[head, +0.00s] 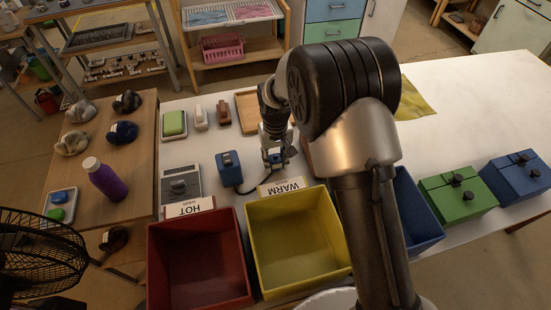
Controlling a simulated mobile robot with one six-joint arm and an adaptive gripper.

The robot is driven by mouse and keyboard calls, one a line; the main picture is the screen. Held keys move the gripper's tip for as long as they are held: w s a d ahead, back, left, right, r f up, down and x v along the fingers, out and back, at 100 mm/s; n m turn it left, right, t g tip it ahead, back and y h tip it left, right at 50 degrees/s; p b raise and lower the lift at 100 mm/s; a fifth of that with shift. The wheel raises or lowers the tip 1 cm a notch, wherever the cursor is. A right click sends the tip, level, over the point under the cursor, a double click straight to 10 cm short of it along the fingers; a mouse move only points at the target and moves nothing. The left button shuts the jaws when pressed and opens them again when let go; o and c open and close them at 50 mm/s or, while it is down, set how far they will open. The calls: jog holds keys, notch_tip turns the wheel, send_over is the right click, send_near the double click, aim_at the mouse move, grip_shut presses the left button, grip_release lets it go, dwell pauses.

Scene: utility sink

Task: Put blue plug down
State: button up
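A blue block-like thing (229,168) stands on the white table, behind the yellow bin. It may be the blue plug or its housing; I cannot tell which. A dark cord (244,191) runs from its lower right side toward my gripper. My gripper (273,161) points down just to the right of the blue thing, close to the tabletop and behind the WARM sign (281,187). Its fingers are small and partly dark in this view, so I cannot see whether anything is between them. My arm hides part of the table.
A red bin (160,255) and a yellow bin (335,240) stand in front, with a blue bin (412,205) partly behind my arm. A grey switch plate (181,186) lies left. Green and blue boxes (455,203) stand right. The table's far right is clear.

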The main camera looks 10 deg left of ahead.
aim_at(275, 157)
jog(key=o, duration=0.3)
jog(key=shift+r, duration=0.1)
jog(key=s+d+r+m+t+p, duration=0.15)
jog(key=d+r, duration=0.25)
jog(key=r, duration=0.7)
jog(key=s+d+r+g+p, duration=0.1)
jog(key=d+r+p, duration=0.15)
jog(key=r, duration=0.85)
jog(key=s+d+r+m+t, duration=0.2)
jog(key=s+d+r+t, duration=0.1)
jog(key=s+d+r, duration=0.85)
jog(key=shift+m+t, duration=0.55)
jog(key=shift+m, duration=0.3)
jog(key=shift+s+d+f, duration=0.45)
jog(key=shift+s+d, duration=0.65)
jog(key=shift+s, duration=1)
jog(key=shift+s+d+f, duration=0.5)
jog(key=shift+s+d, duration=0.55)
jog(key=shift+s, duration=1)
jog(key=shift+s+d+f, duration=0.45)
jog(key=shift+s+d, duration=0.65)
jog(key=shift+s, duration=1)
